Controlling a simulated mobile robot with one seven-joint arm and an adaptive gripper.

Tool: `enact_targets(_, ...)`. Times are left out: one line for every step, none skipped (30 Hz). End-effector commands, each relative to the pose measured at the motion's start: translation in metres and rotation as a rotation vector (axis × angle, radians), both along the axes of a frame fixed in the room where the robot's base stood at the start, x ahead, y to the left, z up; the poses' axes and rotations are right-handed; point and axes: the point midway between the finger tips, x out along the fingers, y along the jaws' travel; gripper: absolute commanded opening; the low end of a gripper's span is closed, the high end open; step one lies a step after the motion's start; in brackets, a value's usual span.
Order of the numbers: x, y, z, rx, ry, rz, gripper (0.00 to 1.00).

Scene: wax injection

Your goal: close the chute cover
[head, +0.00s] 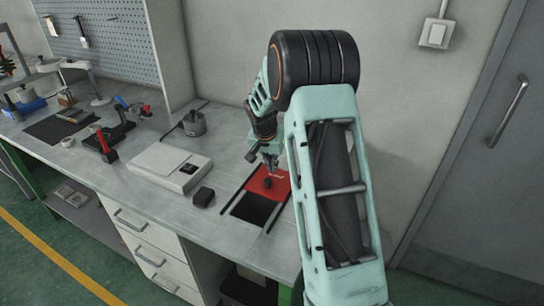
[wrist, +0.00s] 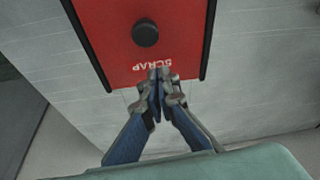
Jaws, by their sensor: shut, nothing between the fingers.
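The chute cover (head: 281,181) is a red plate with a black knob (head: 268,183), lying between two dark rails on the bench. In the head view it sits at the far end of the rails, and the dark chute opening (head: 254,209) lies uncovered on its near side. In the wrist view the cover (wrist: 110,45) shows the word SCRAP and its round knob (wrist: 145,33). My gripper (wrist: 158,76) is shut and empty, its fingertips at the cover's edge beside the lettering. I cannot tell whether they touch it. In the head view my gripper (head: 271,165) is at the cover's far edge.
A small black block (head: 203,197) and a flat white device (head: 171,167) stand left of the chute. A grey pot-like item (head: 194,124) is behind them. The wall is close behind the cover. The bench's front edge lies just in front of the opening.

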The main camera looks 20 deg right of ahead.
Motion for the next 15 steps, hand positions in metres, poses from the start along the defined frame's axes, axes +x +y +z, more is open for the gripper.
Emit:
enact_targets(-0.005,0.005,0.001,0.000,-0.002,0.003,0.00)
enact_targets(-0.007,0.007,0.001,0.000,-0.002,0.003,0.00)
enact_targets(-0.011,0.009,0.000,-0.001,-0.002,0.003,0.00)
enact_targets(-0.013,0.011,-0.001,-0.001,-0.001,0.003,0.00)
enact_targets(-0.015,0.012,-0.001,-0.001,-0.002,0.001,0.00)
enact_targets(-0.017,0.013,-0.001,-0.001,-0.002,0.001,0.00)
enact_targets(-0.018,0.014,-0.002,-0.001,-0.002,0.001,0.00)
enact_targets(-0.019,0.015,-0.002,0.000,-0.003,0.002,0.00)
enact_targets(-0.020,0.015,-0.002,-0.001,-0.003,0.002,0.00)
enact_targets(-0.020,0.016,-0.002,0.000,-0.004,0.001,0.00)
enact_targets(-0.021,0.016,-0.002,0.000,-0.004,0.001,0.00)
enact_targets(-0.021,0.016,-0.002,0.000,-0.004,0.001,0.00)
enact_targets(-0.021,0.016,-0.002,0.000,-0.003,0.001,0.00)
enact_targets(-0.021,0.016,-0.002,0.000,-0.003,0.001,0.00)
enact_targets(-0.021,0.016,-0.002,0.000,-0.002,0.000,0.00)
